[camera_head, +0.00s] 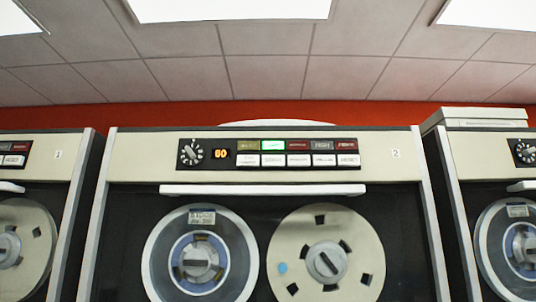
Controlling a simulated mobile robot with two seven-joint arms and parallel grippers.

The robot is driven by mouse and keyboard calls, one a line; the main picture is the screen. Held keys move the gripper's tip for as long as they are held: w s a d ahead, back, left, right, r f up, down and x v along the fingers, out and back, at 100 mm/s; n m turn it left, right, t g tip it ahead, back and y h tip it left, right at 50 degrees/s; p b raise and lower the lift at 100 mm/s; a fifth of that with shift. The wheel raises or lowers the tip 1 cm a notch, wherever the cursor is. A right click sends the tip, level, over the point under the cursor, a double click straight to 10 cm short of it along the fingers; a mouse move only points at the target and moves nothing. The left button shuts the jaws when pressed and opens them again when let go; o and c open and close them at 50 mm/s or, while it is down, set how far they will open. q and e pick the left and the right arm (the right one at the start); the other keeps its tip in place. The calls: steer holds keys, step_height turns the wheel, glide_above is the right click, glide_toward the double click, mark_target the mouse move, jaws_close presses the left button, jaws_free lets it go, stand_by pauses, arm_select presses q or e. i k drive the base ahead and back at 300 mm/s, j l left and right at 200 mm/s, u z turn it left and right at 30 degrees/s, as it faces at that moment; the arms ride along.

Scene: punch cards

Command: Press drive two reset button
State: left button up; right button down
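Tape drive two (140,150) stands in the middle, with a small "2" at the right of its cream top panel. Its black control strip (370,154) holds a dial (191,153), an orange number display (221,154) and a row of white buttons (299,160). Coloured indicator windows sit above the buttons; the green one (273,145) is brightly lit. Neither of my grippers is in view, and nothing covers the buttons.
A white horizontal bar (262,190) runs below the control strip, above two tape reels (200,252) (325,257). Drive one (40,160) stands at the left and another drive (480,165) at the right. No arm or obstacle shows before the panel.

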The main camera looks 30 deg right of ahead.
mark_target(343, 160)
steer(key=z, duration=1.55)
